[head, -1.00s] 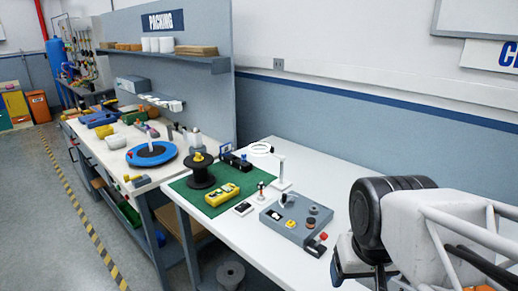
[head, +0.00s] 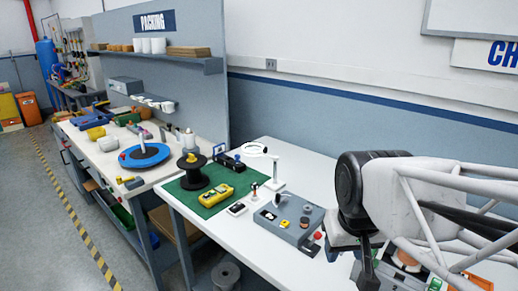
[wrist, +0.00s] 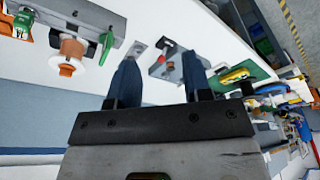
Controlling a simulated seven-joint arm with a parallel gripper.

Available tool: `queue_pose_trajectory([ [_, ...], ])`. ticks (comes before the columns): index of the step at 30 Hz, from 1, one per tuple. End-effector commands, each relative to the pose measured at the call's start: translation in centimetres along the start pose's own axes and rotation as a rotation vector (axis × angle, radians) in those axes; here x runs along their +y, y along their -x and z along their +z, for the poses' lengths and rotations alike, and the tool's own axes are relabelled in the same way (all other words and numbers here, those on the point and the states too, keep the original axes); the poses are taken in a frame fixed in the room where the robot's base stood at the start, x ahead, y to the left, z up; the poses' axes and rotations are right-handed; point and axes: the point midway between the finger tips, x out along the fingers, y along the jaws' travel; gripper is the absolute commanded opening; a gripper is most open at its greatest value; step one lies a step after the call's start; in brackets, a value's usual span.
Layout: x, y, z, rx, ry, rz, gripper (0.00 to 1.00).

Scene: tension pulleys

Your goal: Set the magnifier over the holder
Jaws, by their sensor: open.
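The likely magnifier is a white ring (head: 255,150) on a white upright stand (head: 275,173), standing at the back edge of the green mat. The grey box also shows beyond the fingers (wrist: 170,68).
A green mat (head: 210,204) carries a black spool (head: 193,172) and a yellow meter (head: 216,195). A unit with an orange-and-white spool (wrist: 70,52) stands at the other end.

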Motion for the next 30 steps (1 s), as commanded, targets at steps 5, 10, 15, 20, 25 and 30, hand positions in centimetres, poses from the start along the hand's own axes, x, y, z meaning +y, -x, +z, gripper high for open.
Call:
queue_pose_trajectory([
  [5, -0.3, 0.6, -4.6, 0.007, 0.027, -0.012, 0.45],
  [10, -0.7, 0.9, -9.2, 0.017, 0.057, -0.023, 0.45],
  [15, -1.1, 0.9, -13.8, 0.026, 0.085, -0.034, 0.45],
  [20, -1.6, 0.7, -18.1, 0.037, 0.111, -0.044, 0.45],
  [25, -2.0, 0.1, -22.7, 0.047, 0.139, -0.054, 0.45],
  [30, -2.6, -0.7, -27.2, 0.058, 0.166, -0.064, 0.45],
])
